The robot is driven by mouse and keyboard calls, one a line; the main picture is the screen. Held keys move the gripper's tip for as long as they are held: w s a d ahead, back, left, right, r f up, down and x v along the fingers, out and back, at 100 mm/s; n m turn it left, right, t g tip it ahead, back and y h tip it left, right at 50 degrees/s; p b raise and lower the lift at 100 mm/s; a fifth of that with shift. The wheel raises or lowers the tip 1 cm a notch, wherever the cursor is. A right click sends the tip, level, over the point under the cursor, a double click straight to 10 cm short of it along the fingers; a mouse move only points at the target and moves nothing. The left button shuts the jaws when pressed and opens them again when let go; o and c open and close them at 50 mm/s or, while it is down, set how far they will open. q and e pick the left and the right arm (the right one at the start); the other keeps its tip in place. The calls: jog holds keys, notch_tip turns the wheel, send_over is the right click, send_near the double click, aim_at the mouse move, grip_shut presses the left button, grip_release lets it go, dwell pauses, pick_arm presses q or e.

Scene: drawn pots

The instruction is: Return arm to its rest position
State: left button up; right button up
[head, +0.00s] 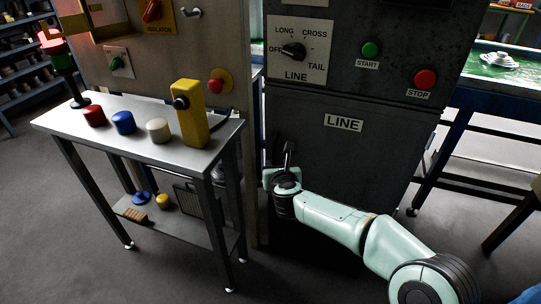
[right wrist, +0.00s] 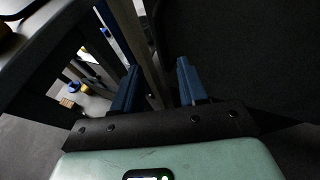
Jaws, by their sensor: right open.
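My right arm (head: 340,222), pale green with dark joints, comes in from the lower right in the head view. Its gripper (head: 288,153) is in front of the dark LINE cabinet (head: 335,170), below the level of its label and to the right of the metal table. In the right wrist view the two blue fingers of the right gripper (right wrist: 158,85) stand apart with nothing between them. I cannot tell whether the gripper touches the cabinet. My left arm and gripper are not in view.
A metal table (head: 100,130) at left bears red, blue and white knobs and a yellow box (head: 190,115). Its lower shelf holds a brush (head: 135,215) and small items. A bench (head: 465,105) stands at right. Grey floor (head: 300,285) is open in front.

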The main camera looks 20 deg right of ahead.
jog(key=s+a+f+n+g+y+p, duration=0.3)
jog(key=s+f+n+g+p, duration=0.4)
jog(key=s+f+n+p, duration=1.05)
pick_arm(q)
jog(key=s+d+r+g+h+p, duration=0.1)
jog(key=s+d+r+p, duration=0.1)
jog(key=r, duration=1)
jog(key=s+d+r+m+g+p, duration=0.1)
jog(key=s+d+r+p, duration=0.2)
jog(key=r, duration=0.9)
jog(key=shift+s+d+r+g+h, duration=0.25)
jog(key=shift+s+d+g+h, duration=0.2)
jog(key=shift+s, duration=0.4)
pick_arm(e)
jog(key=s+a+f+n+g+y, duration=0.1)
jog(key=s+n, duration=0.4)
jog(key=s, duration=0.5)
jog(key=s+a+f+n+g+y, duration=0.1)
jog(key=s+n+g, duration=0.3)
jog(key=s, duration=0.6)
jog(key=s+a+f+n+g+y, duration=0.1)
jog(key=s+a+f+n+g, duration=0.1)
jog(key=s+n, duration=0.5)
jog(key=s+f, duration=0.1)
jog(key=s, duration=0.2)
jog(key=shift+a+f+n, duration=0.25)
jog(key=shift+a+n, duration=0.05)
jog(key=shift+n, duration=0.05)
jog(key=shift+s, duration=0.1)
